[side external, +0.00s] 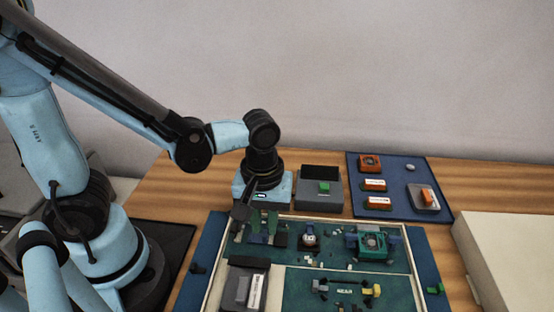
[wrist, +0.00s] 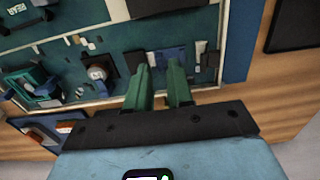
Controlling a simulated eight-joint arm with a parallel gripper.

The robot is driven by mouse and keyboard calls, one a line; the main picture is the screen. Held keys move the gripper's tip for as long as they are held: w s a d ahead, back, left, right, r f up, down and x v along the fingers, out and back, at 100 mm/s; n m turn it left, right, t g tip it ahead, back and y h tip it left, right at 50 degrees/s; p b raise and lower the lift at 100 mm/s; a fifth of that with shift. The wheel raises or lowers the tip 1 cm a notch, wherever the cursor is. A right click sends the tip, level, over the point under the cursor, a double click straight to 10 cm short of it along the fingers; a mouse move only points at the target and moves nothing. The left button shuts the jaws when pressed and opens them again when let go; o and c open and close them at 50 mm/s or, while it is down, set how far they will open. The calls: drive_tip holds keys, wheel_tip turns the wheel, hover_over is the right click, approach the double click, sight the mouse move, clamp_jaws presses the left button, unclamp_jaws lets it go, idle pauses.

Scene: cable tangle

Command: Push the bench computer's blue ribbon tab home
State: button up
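The bench computer is a green board (side external: 330,250) in a pale-edged frame on the table. It also shows in the wrist view (wrist: 115,44). My gripper (wrist: 158,68) has two green fingers with a gap between them, and nothing is seen held. In the side view my gripper (side external: 243,212) points down over the board's back left end. A blue piece (wrist: 170,56), which looks like the ribbon tab, lies just beyond the fingertips, partly hidden by them. I cannot tell whether the fingers touch it or how far in it sits. In the side view I cannot make out the tab.
A dark block (side external: 245,286) stands at the board's front left. A teal fan housing (side external: 372,243) rises at its right. Behind are a grey box (side external: 319,190) and a blue mat (side external: 394,163) with several orange parts. A white box (side external: 520,250) stands at the right.

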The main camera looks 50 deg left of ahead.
drive_tip(key=shift+f, duration=1.05)
clamp_jaws()
